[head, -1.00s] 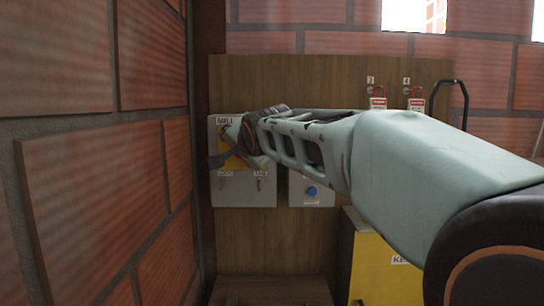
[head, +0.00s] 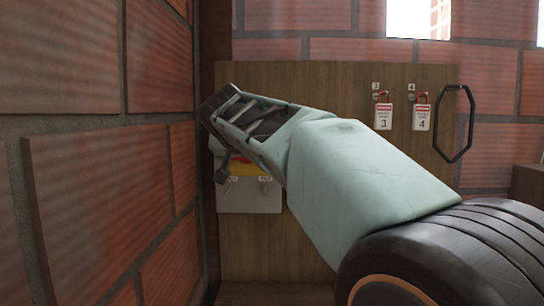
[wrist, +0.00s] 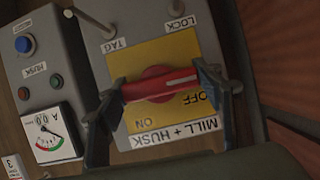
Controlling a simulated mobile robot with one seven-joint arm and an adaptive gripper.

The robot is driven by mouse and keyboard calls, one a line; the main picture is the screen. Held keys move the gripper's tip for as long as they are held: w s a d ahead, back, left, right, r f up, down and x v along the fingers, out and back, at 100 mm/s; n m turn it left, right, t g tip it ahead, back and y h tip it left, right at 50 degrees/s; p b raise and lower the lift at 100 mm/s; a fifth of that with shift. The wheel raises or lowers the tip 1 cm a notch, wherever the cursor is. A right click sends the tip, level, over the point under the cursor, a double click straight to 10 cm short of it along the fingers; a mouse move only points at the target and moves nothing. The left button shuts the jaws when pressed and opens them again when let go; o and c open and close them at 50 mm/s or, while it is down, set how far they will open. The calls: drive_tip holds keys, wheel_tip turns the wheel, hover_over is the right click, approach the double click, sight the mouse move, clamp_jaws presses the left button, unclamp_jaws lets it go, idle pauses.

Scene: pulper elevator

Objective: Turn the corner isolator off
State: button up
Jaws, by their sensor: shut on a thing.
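The corner isolator is a grey box (head: 250,199) with a yellow plate (head: 247,168), on the wooden board beside the left brick wall. In the head view my arm hides most of it. In the wrist view its red handle (wrist: 160,85) lies nearly level across the yellow plate (wrist: 165,55). A white mark shows on the handle's right half, with OFF just below its right end and ON below left. The sign reads MILL + HUSK, upside down in this view. My gripper (wrist: 162,80) is shut on the handle, one finger at each end.
The brick wall (head: 110,160) stands close on the left. In the wrist view a grey box with a blue button (wrist: 25,44) and a gauge (wrist: 46,134) adjoin the isolator. Red tagged padlocks (head: 383,112) and a black loop (head: 455,125) hang at the right.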

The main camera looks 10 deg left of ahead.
drive_tip(key=shift+f, duration=0.1)
idle(0.5)
drive_tip(key=o, duration=1.2)
drive_tip(key=shift+c, duration=0.2)
drive_tip(key=v, duration=1.2)
